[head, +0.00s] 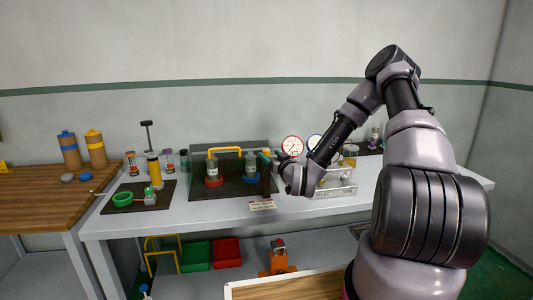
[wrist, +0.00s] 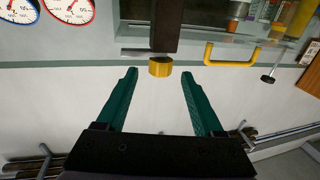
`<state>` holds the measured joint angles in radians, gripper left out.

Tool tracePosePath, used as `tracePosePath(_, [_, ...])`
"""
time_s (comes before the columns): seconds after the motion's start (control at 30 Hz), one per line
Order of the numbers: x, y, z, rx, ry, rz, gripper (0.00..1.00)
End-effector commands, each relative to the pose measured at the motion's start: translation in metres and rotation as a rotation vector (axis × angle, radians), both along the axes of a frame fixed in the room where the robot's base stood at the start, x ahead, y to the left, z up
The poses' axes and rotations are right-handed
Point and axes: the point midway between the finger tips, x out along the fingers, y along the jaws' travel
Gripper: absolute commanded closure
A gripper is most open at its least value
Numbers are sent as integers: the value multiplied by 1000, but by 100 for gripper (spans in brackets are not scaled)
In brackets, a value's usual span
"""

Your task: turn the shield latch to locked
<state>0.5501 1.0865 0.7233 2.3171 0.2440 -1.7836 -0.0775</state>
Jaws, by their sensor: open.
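A yellow bent bar (wrist: 230,62) lies right of the cylinder in the wrist view. A small sign (head: 262,205) lies in front. A dark mat (head: 133,203) with a pump is at left.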

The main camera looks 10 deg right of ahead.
Motion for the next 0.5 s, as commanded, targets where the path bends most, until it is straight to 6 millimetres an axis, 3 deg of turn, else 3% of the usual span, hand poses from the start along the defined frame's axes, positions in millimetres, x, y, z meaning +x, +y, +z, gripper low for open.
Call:
tracePosePath(0.2, [32,7,0,0,-1,0,31])
tracePosePath(0.5, [43,10,0,0,1,0,31])
